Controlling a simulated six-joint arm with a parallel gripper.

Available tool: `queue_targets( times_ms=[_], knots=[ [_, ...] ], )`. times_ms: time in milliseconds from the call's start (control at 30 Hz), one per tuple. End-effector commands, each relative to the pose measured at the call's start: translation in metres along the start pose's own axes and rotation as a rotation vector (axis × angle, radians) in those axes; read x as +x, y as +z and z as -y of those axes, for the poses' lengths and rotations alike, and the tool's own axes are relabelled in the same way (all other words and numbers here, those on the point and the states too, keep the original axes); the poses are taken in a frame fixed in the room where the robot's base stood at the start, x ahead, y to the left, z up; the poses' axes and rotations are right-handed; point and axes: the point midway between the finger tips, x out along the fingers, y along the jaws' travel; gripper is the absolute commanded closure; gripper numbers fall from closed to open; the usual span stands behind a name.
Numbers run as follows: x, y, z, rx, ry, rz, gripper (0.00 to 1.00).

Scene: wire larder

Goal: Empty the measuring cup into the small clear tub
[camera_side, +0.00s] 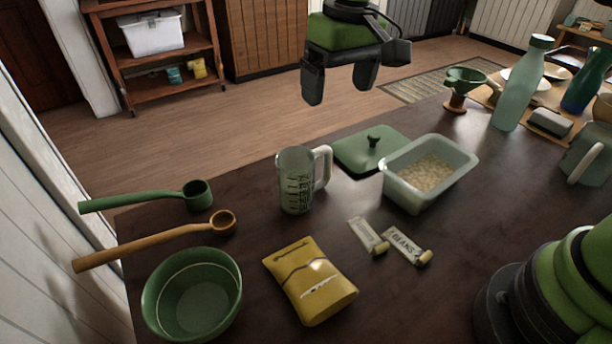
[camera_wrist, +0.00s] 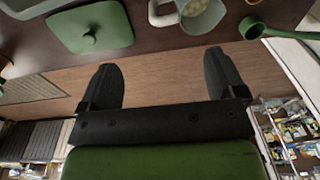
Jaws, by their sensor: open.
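The clear measuring cup (camera_side: 296,181) stands upright on the dark table, with dark markings and a pale handle on its right. It also shows at the top of the wrist view (camera_wrist: 200,14), where something pale shows inside it. The small clear tub (camera_side: 428,174) stands to the right of the cup and holds pale grain-like bits. A green lid (camera_side: 362,153) with a knob lies flat behind and beside the tub. My gripper (camera_side: 339,88) is open and empty, in the air above and beyond the cup, touching nothing. In the wrist view its two fingers (camera_wrist: 164,80) are spread apart.
A green scoop (camera_side: 160,200), a wooden spoon (camera_side: 170,236) and a green bowl (camera_side: 193,294) lie at the left. A yellow packet (camera_side: 310,279) and two label strips (camera_side: 404,245) lie in front. A tall bottle (camera_side: 522,85) and a mug (camera_side: 588,156) stand at the right.

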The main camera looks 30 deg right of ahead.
Motion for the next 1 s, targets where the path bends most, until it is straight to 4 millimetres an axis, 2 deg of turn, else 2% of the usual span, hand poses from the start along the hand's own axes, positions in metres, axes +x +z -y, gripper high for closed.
queue_targets(
  times_ms=[33, 133, 500, 733, 1000],
  knots=[
    [0.017, -0.005, 0.003, -0.016, 0.012, 0.027, 0.11],
    [0.038, -0.011, 0.007, -0.04, 0.027, 0.057, 0.11],
    [0.089, -0.011, 0.008, -0.056, 0.039, 0.081, 0.11],
    [0.108, -0.011, 0.007, -0.055, 0.038, 0.079, 0.11],
    [0.147, -0.01, 0.006, -0.054, 0.037, 0.079, 0.11]
  ],
)
